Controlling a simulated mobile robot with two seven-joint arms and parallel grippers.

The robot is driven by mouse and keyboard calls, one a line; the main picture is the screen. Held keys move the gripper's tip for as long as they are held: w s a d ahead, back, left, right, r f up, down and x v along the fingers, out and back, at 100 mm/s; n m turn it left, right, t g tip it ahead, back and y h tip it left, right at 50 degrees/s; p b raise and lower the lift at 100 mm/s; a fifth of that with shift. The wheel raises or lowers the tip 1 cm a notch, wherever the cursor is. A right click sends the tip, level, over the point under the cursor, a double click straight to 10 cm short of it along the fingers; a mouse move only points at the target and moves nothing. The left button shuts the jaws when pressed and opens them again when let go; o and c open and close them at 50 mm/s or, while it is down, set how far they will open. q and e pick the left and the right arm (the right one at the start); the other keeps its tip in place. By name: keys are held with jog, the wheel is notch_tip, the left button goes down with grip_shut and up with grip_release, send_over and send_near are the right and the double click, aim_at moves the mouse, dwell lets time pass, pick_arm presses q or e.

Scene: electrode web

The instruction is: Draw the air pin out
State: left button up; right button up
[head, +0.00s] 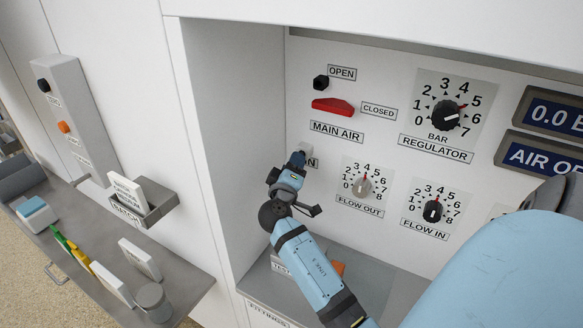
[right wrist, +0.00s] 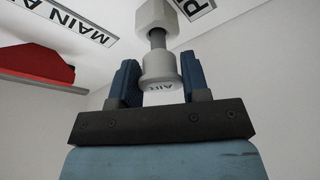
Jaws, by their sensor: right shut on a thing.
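The air pin (right wrist: 160,66) has a pale grey round head marked AIR and a darker thin stem. Its stem runs up to a white fitting (right wrist: 157,17) on the panel, which also shows in the head view (head: 306,149). My right gripper (right wrist: 160,78) has its two blue fingers on either side of the pin's head, shut on it. In the head view my right gripper (head: 294,164) is at the panel, just below the MAIN AIR label, and hides the pin and part of its label. My left gripper is not in view.
The red main air handle (head: 333,106) is above the pin, beside the CLOSED label. The FLOW OUT knob (head: 362,187) is to the right, with the regulator knob (head: 447,114) above. A recess wall (head: 235,150) stands close on the left. A grey ledge (head: 378,272) lies below.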

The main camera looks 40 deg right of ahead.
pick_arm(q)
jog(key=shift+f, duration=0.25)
pick_arm(e)
jog(key=shift+w+d, duration=0.2)
jog(key=shift+d, duration=0.35)
jog(key=shift+w+d, duration=0.15)
jog(key=shift+d, duration=0.4)
jog(key=o, duration=1.1)
pick_arm(q)
jog(key=shift+b, duration=0.3)
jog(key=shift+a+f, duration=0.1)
pick_arm(e)
jog(key=shift+f, duration=0.1)
